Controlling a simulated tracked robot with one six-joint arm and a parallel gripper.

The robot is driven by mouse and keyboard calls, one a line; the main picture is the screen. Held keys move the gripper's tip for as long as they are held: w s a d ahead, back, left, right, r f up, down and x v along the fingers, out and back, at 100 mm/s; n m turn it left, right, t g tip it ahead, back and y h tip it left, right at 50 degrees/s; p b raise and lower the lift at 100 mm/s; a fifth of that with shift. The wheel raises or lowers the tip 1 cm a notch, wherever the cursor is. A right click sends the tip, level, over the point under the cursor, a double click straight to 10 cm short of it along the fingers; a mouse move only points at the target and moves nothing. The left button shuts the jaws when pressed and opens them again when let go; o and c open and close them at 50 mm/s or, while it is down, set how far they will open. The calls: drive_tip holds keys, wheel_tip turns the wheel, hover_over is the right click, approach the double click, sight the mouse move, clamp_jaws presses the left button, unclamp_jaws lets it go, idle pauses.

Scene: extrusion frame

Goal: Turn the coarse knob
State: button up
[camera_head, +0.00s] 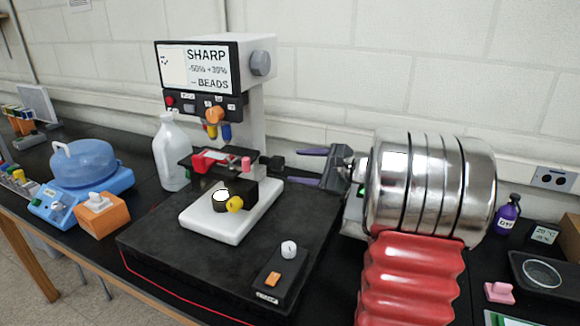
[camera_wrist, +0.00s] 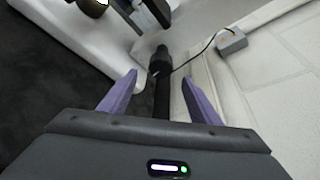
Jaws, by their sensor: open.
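A microscope with a white base (camera_head: 215,232) and a screen reading SHARP (camera_head: 207,68) stands on a black slab. A dark knob (camera_head: 276,163) sticks out from the right side of its column, seemingly the coarse knob; no label on it is readable. In the wrist view, a stepped black knob (camera_wrist: 160,62) stands out from the white column, ahead of the fingers.
A white jug (camera_head: 171,152) stands left of the microscope. The wall (camera_wrist: 285,80) and a cable with a grey box (camera_wrist: 231,41) are close by.

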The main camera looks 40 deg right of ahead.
drive_tip(key=shift+v, duration=2.3)
drive_tip(key=shift+f, duration=0.1)
